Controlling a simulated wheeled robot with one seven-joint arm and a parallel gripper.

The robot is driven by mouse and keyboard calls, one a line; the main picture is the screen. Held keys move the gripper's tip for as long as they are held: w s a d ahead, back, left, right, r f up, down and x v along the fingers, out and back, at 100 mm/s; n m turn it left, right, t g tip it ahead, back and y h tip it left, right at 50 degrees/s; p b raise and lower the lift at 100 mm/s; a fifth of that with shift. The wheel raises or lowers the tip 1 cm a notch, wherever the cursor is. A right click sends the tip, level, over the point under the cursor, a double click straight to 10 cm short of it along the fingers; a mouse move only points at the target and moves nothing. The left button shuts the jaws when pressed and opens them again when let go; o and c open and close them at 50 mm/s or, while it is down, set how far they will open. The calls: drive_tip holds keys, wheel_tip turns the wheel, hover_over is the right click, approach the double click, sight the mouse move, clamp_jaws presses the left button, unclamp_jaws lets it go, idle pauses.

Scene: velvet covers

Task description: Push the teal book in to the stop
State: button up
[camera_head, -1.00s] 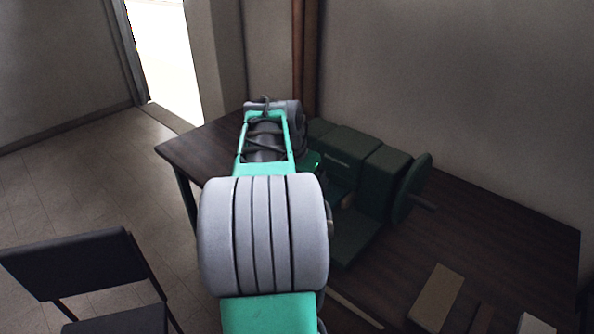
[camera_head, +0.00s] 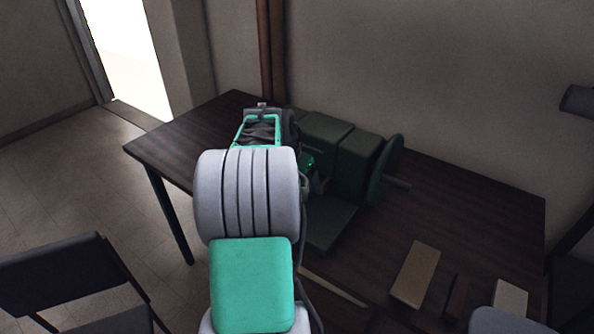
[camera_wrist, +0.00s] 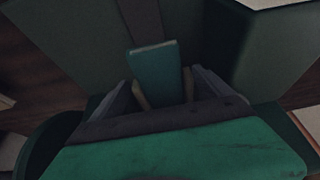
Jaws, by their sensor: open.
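The teal book (camera_wrist: 152,66) shows in the wrist view as a narrow upright block with a paler top edge. It stands against a dark green machine (camera_head: 362,163), which has a round wheel on its right side and sits on the table in the head view. My gripper (camera_wrist: 162,84) is open in the wrist view, its two fingers on either side of the book's lower part. I cannot tell whether they touch it. In the head view my own arm hides the book and most of the gripper, at the machine's left front.
The dark wooden table (camera_head: 455,215) is clear to the right of the machine. A tan block (camera_head: 415,275), a darker strip (camera_head: 457,297) and a pale block (camera_head: 510,299) lie at its front right. A dark chair (camera_head: 55,268) stands at the lower left. A wall rises behind.

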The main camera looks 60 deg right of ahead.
drive_tip(key=shift+d+f, duration=0.25)
drive_tip(key=shift+f, duration=0.3)
